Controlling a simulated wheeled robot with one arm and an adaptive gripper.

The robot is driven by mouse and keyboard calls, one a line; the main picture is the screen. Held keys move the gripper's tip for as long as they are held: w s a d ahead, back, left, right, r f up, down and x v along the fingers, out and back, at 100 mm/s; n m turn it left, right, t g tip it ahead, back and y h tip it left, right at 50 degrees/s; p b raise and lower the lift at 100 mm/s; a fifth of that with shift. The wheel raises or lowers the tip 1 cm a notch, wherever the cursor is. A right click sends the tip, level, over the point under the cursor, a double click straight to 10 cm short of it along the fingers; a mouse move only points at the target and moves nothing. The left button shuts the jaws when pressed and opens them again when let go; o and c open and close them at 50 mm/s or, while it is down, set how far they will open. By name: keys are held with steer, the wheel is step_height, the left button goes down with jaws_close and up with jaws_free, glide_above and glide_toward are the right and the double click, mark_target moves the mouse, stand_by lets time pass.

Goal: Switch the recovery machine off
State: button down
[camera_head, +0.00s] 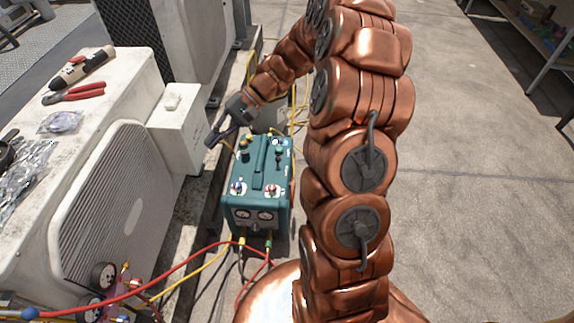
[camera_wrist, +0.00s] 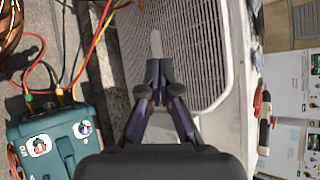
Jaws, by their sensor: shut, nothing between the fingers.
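The recovery machine (camera_head: 258,213) is a teal box with a top handle, standing upright on the ground beside the condenser. Two gauges are on its near face. On its top near edge are a blue knob (camera_head: 237,188) and a red knob (camera_head: 272,189). In the wrist view, the machine (camera_wrist: 62,128) is at the lower left. The red knob (camera_wrist: 40,146) sits on a white plate with small lettering beside it; its setting is too small to read. My gripper (camera_head: 211,140) is shut and empty, up and left of the machine, apart from it. Its fingertips (camera_wrist: 159,68) point toward the condenser grille.
A white condenser (camera_head: 115,200) stands close on the left, with red pliers (camera_head: 75,94) and a tool on top. Red and yellow hoses (camera_head: 190,262) run from the machine's front to a gauge manifold (camera_head: 105,280). Open concrete lies to the right.

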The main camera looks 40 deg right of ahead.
steer(key=w+d+f+m+t+y+b, duration=0.1)
steer(key=w+d+f+m+t+b, duration=0.3)
steer(key=d+f, duration=0.45)
steer(key=w+d+f+m+t+b, duration=0.25)
steer(key=w+d+f, duration=0.25)
steer(key=d+f, duration=0.4)
steer(key=d+f+m+t+h+b, duration=0.25)
steer(key=d+f+t+b, duration=0.2)
steer(key=d+f, duration=0.8)
steer(key=m+t+h+b, duration=0.2)
steer(key=m+b, duration=0.1)
glide_toward(278, 163)
steer(key=d, duration=0.4)
steer(key=shift+s+d, duration=0.25)
steer(key=shift+d, duration=0.05)
steer(key=b+x, duration=0.2)
steer(key=x, duration=0.8)
steer(key=shift+a+r+b, duration=0.1)
steer(key=shift+b, duration=0.3)
